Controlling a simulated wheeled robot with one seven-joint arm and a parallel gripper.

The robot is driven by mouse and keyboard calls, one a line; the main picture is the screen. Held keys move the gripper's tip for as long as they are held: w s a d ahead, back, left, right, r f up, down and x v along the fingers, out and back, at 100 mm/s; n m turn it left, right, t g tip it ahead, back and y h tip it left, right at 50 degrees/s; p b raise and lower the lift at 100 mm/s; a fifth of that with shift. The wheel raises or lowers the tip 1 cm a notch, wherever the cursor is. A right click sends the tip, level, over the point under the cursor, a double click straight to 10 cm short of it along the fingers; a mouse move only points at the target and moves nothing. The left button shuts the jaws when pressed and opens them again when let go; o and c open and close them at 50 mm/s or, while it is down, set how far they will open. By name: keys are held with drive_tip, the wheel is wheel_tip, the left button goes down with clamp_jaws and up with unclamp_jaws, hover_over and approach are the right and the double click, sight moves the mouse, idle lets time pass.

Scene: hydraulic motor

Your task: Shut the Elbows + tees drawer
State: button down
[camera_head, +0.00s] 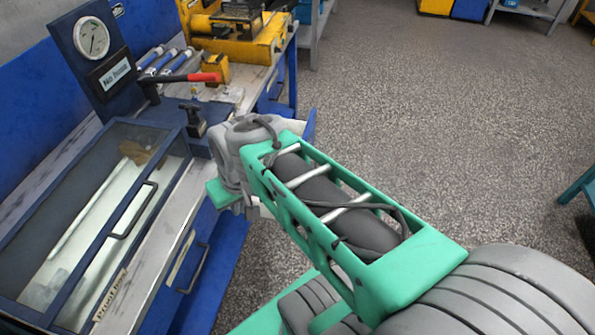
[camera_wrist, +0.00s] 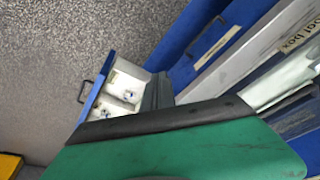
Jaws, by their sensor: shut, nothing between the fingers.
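A drawer (camera_wrist: 100,85) stands pulled out in the wrist view, with a blue front, a dark handle on its outer face and a pale interior holding small fittings. No label on it is readable, so I cannot confirm it is Elbows + tees. In the head view a blue edge (camera_head: 308,122) behind my arm seems to be part of it. My gripper (camera_wrist: 158,92) is shut and empty, its dark fingers beside the drawer's bench-side end; I cannot tell whether they touch it. In the head view my gripper's green body (camera_head: 220,194) is beside the bench edge, fingertips hidden.
The bench carries a glass-lidded box (camera_head: 95,225) with a handle, a gauge panel (camera_head: 92,40), a red-handled lever (camera_head: 190,77) and yellow equipment (camera_head: 235,25). Another blue drawer front with a handle (camera_head: 193,268) is below the box. The speckled floor to the right is open.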

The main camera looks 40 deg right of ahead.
drive_tip(key=w+d+f+m+t+b, duration=0.1)
drive_tip(key=w+d+f+m+b, duration=0.1)
drive_tip(key=d+f, duration=0.35)
drive_tip(key=w+d+f+m+t+b, duration=0.1)
drive_tip(key=w+d+f+m+b, duration=0.15)
drive_tip(key=d, duration=0.65)
drive_tip(key=s+d+f+m+t+b, duration=0.1)
drive_tip(key=s+d+f+m+b, duration=0.15)
drive_tip(key=d, duration=0.55)
drive_tip(key=s+d+f+m+t+b, duration=0.1)
drive_tip(key=s+d+f+m, duration=0.15)
drive_tip(key=d, duration=0.45)
drive_tip(key=w+a+f+b, duration=0.1)
drive_tip(key=w+a+f, duration=0.1)
drive_tip(key=w+f, duration=0.4)
drive_tip(key=w+n, duration=0.1)
drive_tip(key=w, duration=0.2)
drive_tip(key=shift+f, duration=0.4)
